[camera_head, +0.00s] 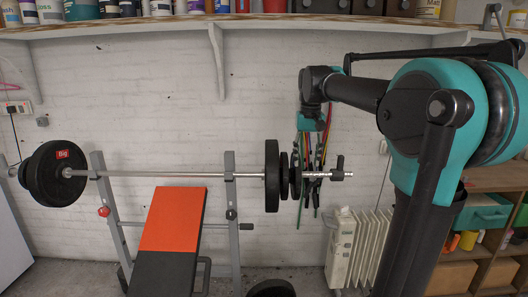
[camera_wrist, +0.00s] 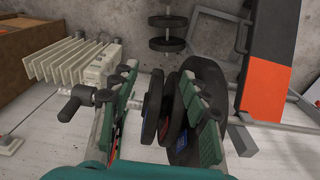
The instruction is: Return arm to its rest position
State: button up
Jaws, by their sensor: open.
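My gripper (camera_wrist: 158,72) points downward in the wrist view, with its two green-padded fingers spread apart and nothing held between them. In the head view my arm reaches left from the right side, and its teal wrist hangs above the right end of the barbell (camera_head: 150,174). In the wrist view the barbell's weight plates (camera_wrist: 151,108) show between and behind the fingers. I cannot tell the height gap between fingers and bar. In the head view the fingertips are hard to make out against dark, green and red strands behind.
A bench with an orange pad (camera_head: 172,219) stands under the barbell. A white radiator (camera_head: 357,249) is below right of the barbell. A shelf (camera_head: 250,24) with bottles and tins runs above. Wooden shelving (camera_head: 484,268) stands at the right. Bare wall lies between shelf and barbell.

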jog(key=s+d+f+t, duration=0.1)
jog(key=s+d+f, duration=0.1)
jog(key=s+f, duration=0.9)
jog(key=s+d+f+t, duration=0.2)
jog(key=s+f, duration=0.9)
jog(key=f, duration=0.8)
jog(key=shift+d+f+t, duration=0.2)
jog(key=shift+d+t, duration=0.1)
jog(key=shift+d, duration=0.2)
